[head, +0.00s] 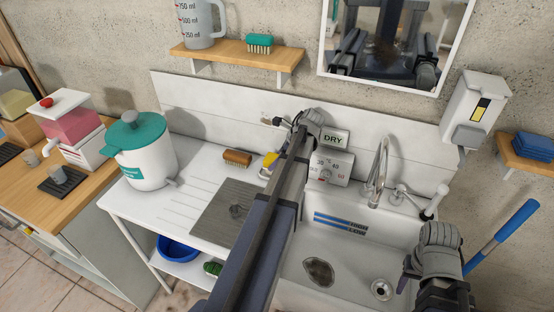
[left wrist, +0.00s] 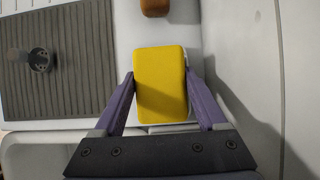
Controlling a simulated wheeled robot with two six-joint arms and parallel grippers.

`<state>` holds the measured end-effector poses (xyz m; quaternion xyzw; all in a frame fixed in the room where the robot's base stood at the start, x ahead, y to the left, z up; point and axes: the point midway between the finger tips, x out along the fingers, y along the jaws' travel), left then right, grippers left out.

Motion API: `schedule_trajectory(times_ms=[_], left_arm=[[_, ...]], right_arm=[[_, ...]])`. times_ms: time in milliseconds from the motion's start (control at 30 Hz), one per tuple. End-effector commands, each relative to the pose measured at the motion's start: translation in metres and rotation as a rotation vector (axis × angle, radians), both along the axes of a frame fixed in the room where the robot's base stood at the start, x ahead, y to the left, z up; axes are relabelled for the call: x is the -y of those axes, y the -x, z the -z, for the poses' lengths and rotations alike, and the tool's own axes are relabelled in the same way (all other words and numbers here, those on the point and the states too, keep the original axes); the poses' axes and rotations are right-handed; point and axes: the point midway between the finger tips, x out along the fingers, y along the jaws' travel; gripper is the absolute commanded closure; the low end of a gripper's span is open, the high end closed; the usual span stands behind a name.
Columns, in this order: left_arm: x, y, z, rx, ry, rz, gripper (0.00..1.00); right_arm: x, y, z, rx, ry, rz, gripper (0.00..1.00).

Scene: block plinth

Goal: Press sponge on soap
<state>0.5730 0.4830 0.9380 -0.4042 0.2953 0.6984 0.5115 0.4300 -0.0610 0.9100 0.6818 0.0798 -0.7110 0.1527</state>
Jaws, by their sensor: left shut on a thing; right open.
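The yellow sponge (left wrist: 160,85) is held between the two purple fingers of my left gripper (left wrist: 160,80) in the left wrist view. In the head view the sponge (head: 270,159) shows just left of my left arm, above the counter beside the sink. A white edge shows under and beside the sponge; I cannot tell whether it is soap or a dish, nor whether the sponge touches it. My left fingers are hidden behind my arm in the head view. My right gripper (head: 440,255) is open, over the sink's right side; its fingertips are not clear.
A grey ribbed mat (head: 215,213) lies left of the sink (head: 345,250). A tap (head: 379,172), a DRY sign (head: 334,140) and a dial box (head: 333,168) stand behind. A teal-lidded white pot (head: 147,160) stands left.

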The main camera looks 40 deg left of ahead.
Motion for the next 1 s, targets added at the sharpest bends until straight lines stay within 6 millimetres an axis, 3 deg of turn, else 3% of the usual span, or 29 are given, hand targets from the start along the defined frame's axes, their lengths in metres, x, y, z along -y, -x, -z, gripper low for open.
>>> schedule_trajectory(times_ms=[1000], left_arm=[[0.0,0.0,-0.07,0.0,0.001,0.0,0.7]], right_arm=[[0.0,0.0,-0.07,0.0,0.0,0.0,0.5]])
